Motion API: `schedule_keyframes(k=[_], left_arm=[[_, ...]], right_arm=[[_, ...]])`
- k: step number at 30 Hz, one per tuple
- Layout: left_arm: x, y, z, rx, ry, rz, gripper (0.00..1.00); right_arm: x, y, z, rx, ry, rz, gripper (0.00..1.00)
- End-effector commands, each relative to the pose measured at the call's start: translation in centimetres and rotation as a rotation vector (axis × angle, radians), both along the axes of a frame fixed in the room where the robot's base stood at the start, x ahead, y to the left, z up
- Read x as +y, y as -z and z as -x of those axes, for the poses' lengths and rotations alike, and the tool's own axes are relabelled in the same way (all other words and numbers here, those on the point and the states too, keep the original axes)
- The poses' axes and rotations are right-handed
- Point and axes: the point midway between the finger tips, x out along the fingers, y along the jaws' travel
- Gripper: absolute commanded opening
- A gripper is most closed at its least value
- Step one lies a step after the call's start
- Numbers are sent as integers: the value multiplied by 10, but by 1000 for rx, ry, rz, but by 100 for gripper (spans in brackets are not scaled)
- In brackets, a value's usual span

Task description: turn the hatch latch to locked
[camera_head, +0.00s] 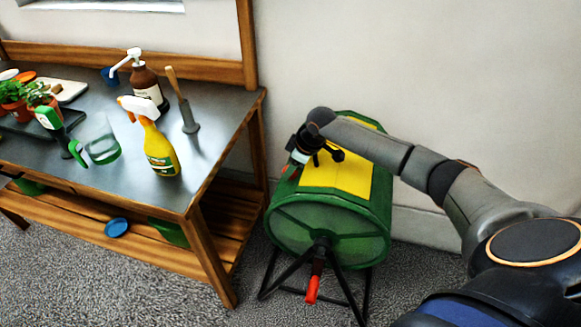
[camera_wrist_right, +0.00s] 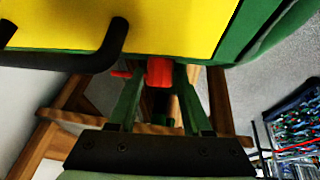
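The green drum (camera_head: 325,235) stands on black legs and has a yellow hatch (camera_head: 340,175) on top. A black bar handle (camera_wrist_right: 112,45) on the hatch shows in the wrist view. The red latch (camera_wrist_right: 158,71) is at the hatch's lower edge, between the fingertips of my right gripper (camera_wrist_right: 160,80). The fingers look open around it; contact is unclear. In the head view my right gripper (camera_head: 299,155) is at the hatch's left side, and only small red bits of the latch show there. My left gripper is not in view.
A red-handled crank (camera_head: 312,289) hangs at the drum's front. Left of the drum is a wooden bench (camera_head: 215,150) with a yellow spray bottle (camera_head: 158,150), a brown pump bottle (camera_head: 147,85), a dibber-like tool (camera_head: 186,110) and potted plants (camera_head: 38,97). A wall stands behind the drum.

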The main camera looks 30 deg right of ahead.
Motion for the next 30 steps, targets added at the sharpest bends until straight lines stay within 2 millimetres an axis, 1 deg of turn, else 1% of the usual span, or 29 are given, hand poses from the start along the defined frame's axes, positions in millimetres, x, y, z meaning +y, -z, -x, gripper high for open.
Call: schedule_keyframes(k=[1,2,12,19,23,26,30], left_arm=[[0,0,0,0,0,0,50],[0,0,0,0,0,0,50],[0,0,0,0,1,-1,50],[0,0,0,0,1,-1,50],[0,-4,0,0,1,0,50],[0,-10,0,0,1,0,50],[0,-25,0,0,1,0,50]], right_arm=[[0,0,0,0,0,0,42],[0,0,0,0,0,0,39],[0,0,0,0,0,0,1],[0,0,0,1,0,1,0],[1,-1,1,-4,7,7,0],[1,-2,1,-15,24,19,0],[3,-4,2,-44,69,53,0]])
